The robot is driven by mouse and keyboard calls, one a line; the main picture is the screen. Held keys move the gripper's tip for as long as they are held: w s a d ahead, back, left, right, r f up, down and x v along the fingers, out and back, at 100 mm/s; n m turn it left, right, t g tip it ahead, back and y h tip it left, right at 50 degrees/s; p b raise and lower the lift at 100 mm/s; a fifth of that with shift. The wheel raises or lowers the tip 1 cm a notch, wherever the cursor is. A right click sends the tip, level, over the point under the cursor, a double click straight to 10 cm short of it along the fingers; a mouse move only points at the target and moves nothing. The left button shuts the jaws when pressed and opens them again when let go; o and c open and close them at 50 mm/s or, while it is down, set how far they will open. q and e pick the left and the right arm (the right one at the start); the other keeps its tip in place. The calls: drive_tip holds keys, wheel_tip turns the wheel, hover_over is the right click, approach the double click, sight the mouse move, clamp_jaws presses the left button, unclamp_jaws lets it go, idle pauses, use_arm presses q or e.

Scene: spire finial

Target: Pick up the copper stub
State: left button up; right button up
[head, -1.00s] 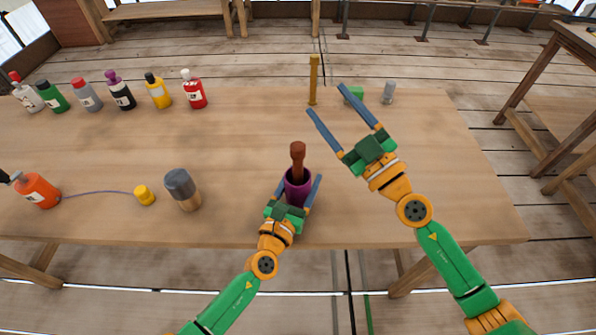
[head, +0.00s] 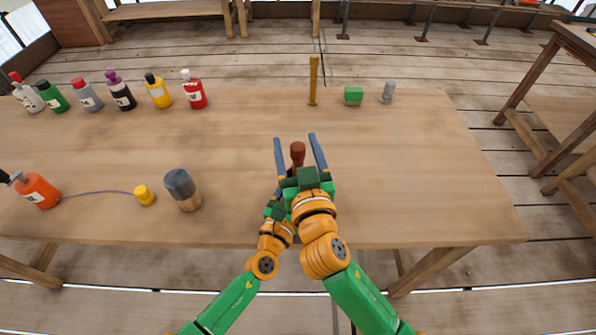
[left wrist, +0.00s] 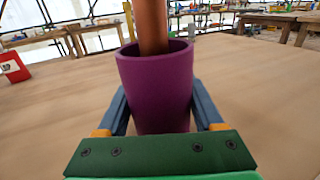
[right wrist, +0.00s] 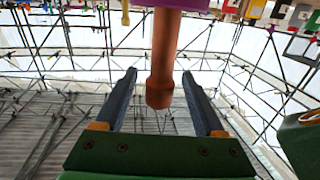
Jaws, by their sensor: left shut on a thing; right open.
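The copper stub (head: 297,152) stands upright in a purple cup, its reddish-brown knob end showing above the rim. The purple cup (left wrist: 155,90) is between the fingers of my left gripper (left wrist: 158,100), which is shut on it; in the head view the right gripper mostly hides the cup. My right gripper (head: 295,137) is open, with one finger on each side of the stub. In the right wrist view the stub (right wrist: 162,70) shows between the open fingers with gaps on both sides, and a strip of purple cup shows at the top edge.
A gold post (head: 313,80), a green block (head: 353,95) and a grey piece (head: 388,92) stand at the back. A dark-topped cylinder (head: 183,190) and a yellow piece (head: 144,195) are on the left. Several bottles (head: 122,91) line the back left. The table's right side is clear.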

drive_tip(key=shift+w+a, duration=0.15)
drive_tip(key=shift+w, duration=0.8)
clamp_jaws()
idle(0.6)
